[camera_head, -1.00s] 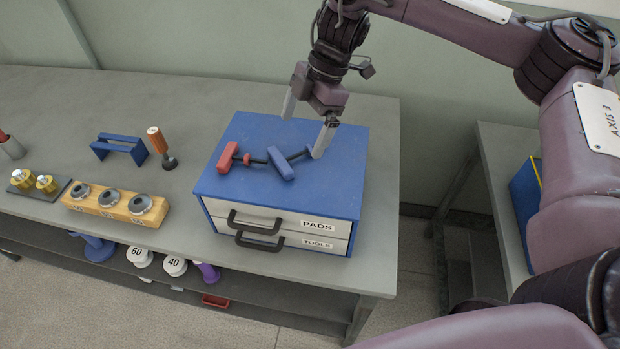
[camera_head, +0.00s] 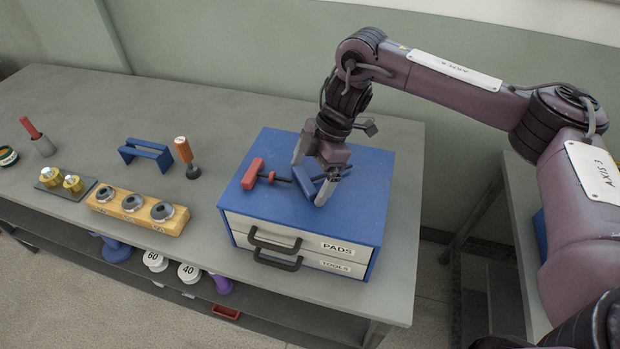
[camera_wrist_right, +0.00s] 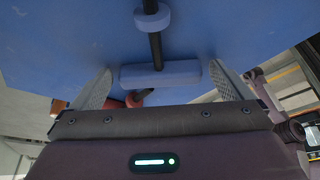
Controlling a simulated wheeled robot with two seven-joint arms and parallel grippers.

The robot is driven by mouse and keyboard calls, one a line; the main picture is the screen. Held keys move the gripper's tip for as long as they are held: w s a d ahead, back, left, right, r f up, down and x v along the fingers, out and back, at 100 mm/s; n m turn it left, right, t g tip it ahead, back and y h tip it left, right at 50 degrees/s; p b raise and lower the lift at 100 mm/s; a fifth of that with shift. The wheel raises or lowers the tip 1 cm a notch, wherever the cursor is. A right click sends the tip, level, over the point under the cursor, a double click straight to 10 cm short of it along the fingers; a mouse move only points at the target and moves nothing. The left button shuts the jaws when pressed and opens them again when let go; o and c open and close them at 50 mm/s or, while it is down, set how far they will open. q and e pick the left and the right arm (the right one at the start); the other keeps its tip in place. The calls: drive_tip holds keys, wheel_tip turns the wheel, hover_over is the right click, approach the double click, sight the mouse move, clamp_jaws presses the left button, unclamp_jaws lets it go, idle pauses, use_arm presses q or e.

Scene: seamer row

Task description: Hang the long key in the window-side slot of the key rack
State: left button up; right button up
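A key with a blue T-handle (camera_head: 304,182) and dark shaft lies on top of the blue drawer cabinet. In the right wrist view its blue handle (camera_wrist_right: 160,75) lies between the fingers, with a blue collar (camera_wrist_right: 152,18) farther along the shaft. A key with a red T-handle (camera_head: 253,174) lies beside it to the left. I cannot tell which key is longer. My right gripper (camera_head: 310,181) is open, low over the blue handle, with gaps at both sides in the wrist view (camera_wrist_right: 164,88). My left gripper is not in view. I cannot identify a key rack for certain.
The drawer cabinet (camera_head: 300,218) stands on the grey bench (camera_head: 390,300) near its right end. To its left are a blue bracket (camera_head: 146,154), an orange-handled tool (camera_head: 184,150), a wooden block with several rings (camera_head: 140,216) and brass parts (camera_head: 62,180). A gap separates another bench at right.

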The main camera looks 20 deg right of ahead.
drive_tip(key=c, duration=0.9)
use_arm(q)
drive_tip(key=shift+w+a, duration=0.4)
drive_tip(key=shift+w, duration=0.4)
use_arm(e)
drive_tip(key=shift+c, duration=0.2)
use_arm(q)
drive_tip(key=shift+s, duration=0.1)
use_arm(e)
drive_tip(key=shift+r, duration=0.1)
drive_tip(key=shift+r, duration=0.6)
wheel_tip(320, 180, up, 19)
drive_tip(key=m+t+h+b, duration=0.1)
drive_tip(key=m+t, duration=0.3)
drive_tip(key=m, duration=0.6)
hover_over(321, 177)
wheel_tip(321, 177, down, 5)
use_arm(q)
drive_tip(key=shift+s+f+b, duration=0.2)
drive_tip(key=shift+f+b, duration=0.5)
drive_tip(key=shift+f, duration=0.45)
use_arm(e)
drive_tip(key=m+h, duration=0.1)
drive_tip(key=m, duration=0.2)
drive_tip(key=f+m+h, duration=0.1)
drive_tip(key=m, duration=0.2)
drive_tip(key=d+f+m+t+h, duration=0.1)
drive_tip(key=m, duration=0.2)
drive_tip(key=shift+w+d+f, duration=0.1)
drive_tip(key=shift+w, duration=0.2)
